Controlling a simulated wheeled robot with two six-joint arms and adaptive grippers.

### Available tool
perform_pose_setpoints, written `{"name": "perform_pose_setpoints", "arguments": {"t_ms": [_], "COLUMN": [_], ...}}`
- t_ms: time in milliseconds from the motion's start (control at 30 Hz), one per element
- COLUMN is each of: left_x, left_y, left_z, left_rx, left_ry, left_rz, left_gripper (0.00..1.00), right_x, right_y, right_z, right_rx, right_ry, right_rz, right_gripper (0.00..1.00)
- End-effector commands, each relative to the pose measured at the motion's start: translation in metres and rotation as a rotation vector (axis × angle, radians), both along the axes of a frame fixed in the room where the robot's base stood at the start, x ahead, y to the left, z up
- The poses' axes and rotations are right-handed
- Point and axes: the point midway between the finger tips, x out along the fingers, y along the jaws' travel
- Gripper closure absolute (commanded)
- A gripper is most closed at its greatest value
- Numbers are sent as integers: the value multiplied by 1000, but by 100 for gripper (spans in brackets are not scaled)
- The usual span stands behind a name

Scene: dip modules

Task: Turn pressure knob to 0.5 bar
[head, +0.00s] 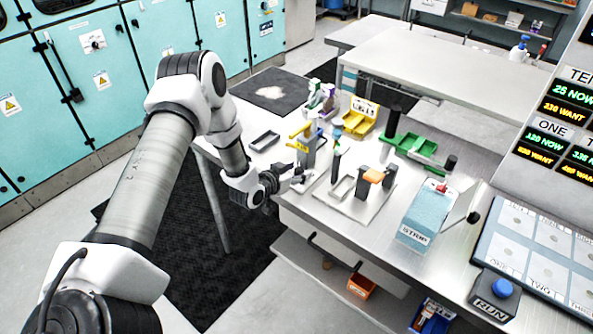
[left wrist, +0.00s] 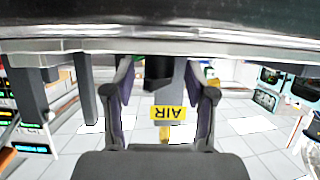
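The pressure knob looks like the short dark cylinder (left wrist: 158,72) in the left wrist view, in front of a grey post with a yellow AIR label (left wrist: 172,112) that reads upside down. No scale or pointer on it is readable. In the head view the grey air post (head: 308,152), with a yellow part on top, stands at the table's near left edge. My left gripper (head: 298,177) is low beside this post. In the left wrist view its fingers (left wrist: 160,92) are apart, one on each side of the dark knob, with visible gaps. My right gripper is not in view.
A metal plate with fixtures (head: 350,205), a yellow bin (head: 356,122), a green fixture (head: 412,148) and a blue STRIP box (head: 425,218) crowd the table. A RUN button (head: 502,288) is at right. An orange bin (head: 361,285) sits on the shelf below.

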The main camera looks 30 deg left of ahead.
Motion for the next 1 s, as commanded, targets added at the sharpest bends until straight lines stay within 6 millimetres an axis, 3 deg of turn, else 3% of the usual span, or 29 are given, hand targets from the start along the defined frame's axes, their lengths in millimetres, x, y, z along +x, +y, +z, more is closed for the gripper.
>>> {"name": "perform_pose_setpoints", "arguments": {"t_ms": [33, 133, 167, 1000], "left_x": [0, 0, 0, 3], "left_y": [0, 0, 0, 1], "left_z": [0, 0, 0, 4], "left_rx": [0, 0, 0, 3], "left_ry": [0, 0, -1, -11], "left_rz": [0, 1, 1, 11], "left_gripper": [62, 97, 100, 100], "right_x": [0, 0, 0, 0], "right_y": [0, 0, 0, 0], "right_z": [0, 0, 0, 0], "right_rx": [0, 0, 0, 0], "right_ry": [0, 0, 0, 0], "right_rz": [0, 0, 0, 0], "right_gripper": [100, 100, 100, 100]}}
